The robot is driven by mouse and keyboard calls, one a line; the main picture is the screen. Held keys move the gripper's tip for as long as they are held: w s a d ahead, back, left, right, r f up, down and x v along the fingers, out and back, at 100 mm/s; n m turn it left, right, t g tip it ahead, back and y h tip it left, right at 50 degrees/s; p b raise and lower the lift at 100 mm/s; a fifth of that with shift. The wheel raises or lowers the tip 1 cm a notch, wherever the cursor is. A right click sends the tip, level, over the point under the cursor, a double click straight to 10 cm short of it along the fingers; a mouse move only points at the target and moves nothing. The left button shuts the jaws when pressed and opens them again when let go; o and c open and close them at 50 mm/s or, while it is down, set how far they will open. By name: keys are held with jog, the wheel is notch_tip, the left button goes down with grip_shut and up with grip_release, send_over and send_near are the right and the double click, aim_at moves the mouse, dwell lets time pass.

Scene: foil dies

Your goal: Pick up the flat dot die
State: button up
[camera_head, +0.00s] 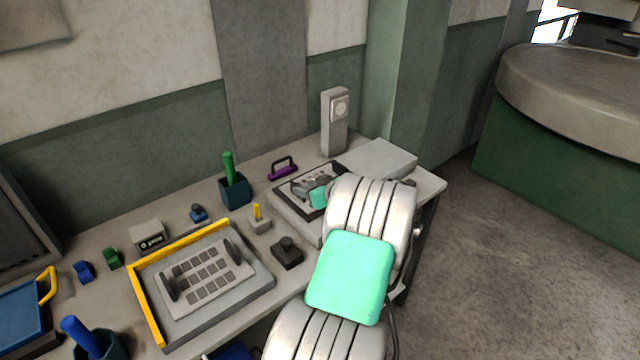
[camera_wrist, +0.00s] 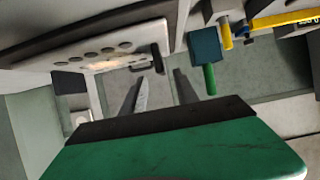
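My gripper (camera_head: 302,187) is over the dark-edged tray (camera_head: 284,203) at the right part of the bench in the head view. In the wrist view my gripper (camera_wrist: 163,88) shows two grey fingers spread apart, with nothing seen between them. A pale plate with a row of round dark spots (camera_wrist: 105,53) lies beyond the fingers at upper left; a dark-handled piece (camera_wrist: 157,60) is at its right end. I cannot tell which piece is the flat dot die. My arm and hand hide part of the tray in the head view.
A dark teal cup with a green handle (camera_head: 234,188), a purple handle (camera_head: 283,170) and a grey socket post (camera_head: 335,125) stand near the tray. A yellow-edged tray with a grid plate (camera_head: 262,285) is at left, a black knobbed block (camera_head: 287,252) between.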

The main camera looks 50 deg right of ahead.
aim_at(297, 185)
jog(key=p+x, duration=0.1)
jog(key=x, duration=0.4)
jog(key=shift+w+p, duration=0.15)
jog(key=shift+p, duration=0.25)
jog(key=shift+a, duration=0.1)
jog(key=shift+c, duration=0.5)
grip_shut()
jog(key=shift+r, duration=0.2)
